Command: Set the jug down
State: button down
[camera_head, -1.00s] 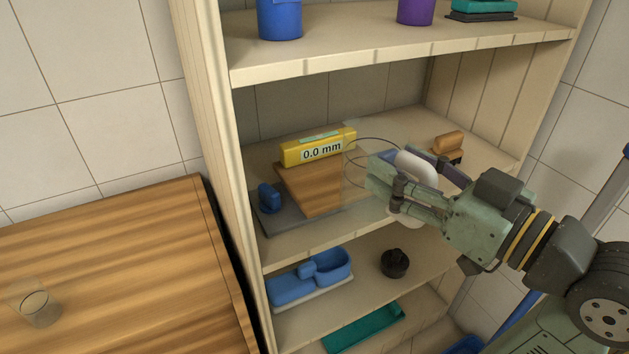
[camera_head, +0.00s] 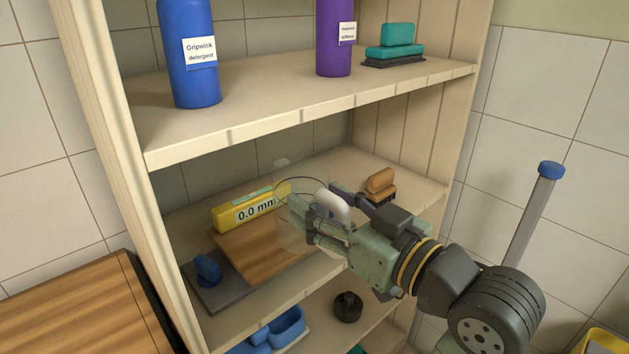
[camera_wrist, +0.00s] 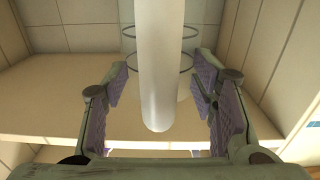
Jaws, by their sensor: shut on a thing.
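The jug (camera_head: 291,232) is clear and see-through with a white handle (camera_head: 333,204). It is upright at the middle shelf, in front of the yellow block's right end and over the wooden board. My gripper (camera_head: 322,209) reaches in from the right and is shut on the handle. In the wrist view the handle (camera_wrist: 160,70) stands between the two finger pads of my gripper (camera_wrist: 160,88), with the jug's dark rings (camera_wrist: 128,60) behind it. The jug's base is faint, so I cannot tell whether it touches anything.
An orange brush (camera_head: 381,181) stands behind my gripper. The upper shelf (camera_head: 270,105) holds blue and purple bottles.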

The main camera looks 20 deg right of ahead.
aim_at(318, 180)
jog(key=w, duration=0.2)
jog(key=w+d, duration=0.1)
jog(key=w, duration=0.2)
jog(key=w+d+f, duration=0.1)
jog(key=w, duration=0.1)
jog(key=shift+w+d+p, duration=0.15)
jog(key=shift+w+p, duration=0.15)
jog(key=shift+w, duration=0.1)
jog(key=shift+f, duration=1.75)
jog(key=shift+f, duration=0.2)
jog(key=c, duration=0.7)
grip_release()
jog(key=shift+r, duration=0.15)
jog(key=shift+d+r, duration=0.1)
jog(key=shift+r, duration=0.05)
jog(key=b+v, duration=0.1)
jog(key=v, duration=1.1)
jog(key=shift+b, duration=0.4)
